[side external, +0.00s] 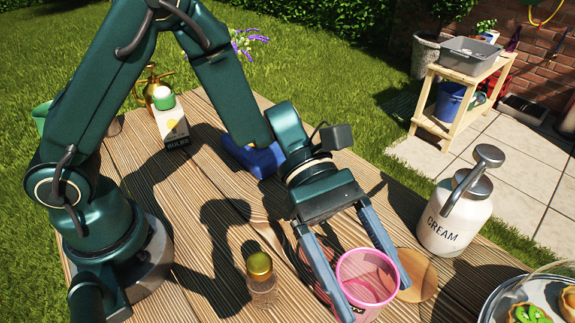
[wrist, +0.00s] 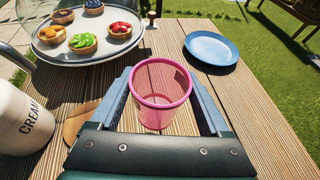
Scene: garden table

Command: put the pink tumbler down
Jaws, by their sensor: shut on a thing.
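The pink tumbler (side external: 365,283) is see-through, with a brighter pink rim. It is upright between the two fingers of my gripper (side external: 358,268), which is shut on it. The wrist view shows the tumbler (wrist: 160,92) mouth up between the fingers. Its base is cut off or unclear, so I cannot tell whether it touches the table. A round wooden board (side external: 418,275) lies just right of the tumbler in the side view, partly hidden behind it and the finger.
A white cream dispenser (side external: 455,220) and a tray of tarts (wrist: 120,42) stand near the board. A blue plate (wrist: 211,48) lies beyond the tumbler. A bulbs carton (side external: 172,122) and a blue object (side external: 262,160) are farther back.

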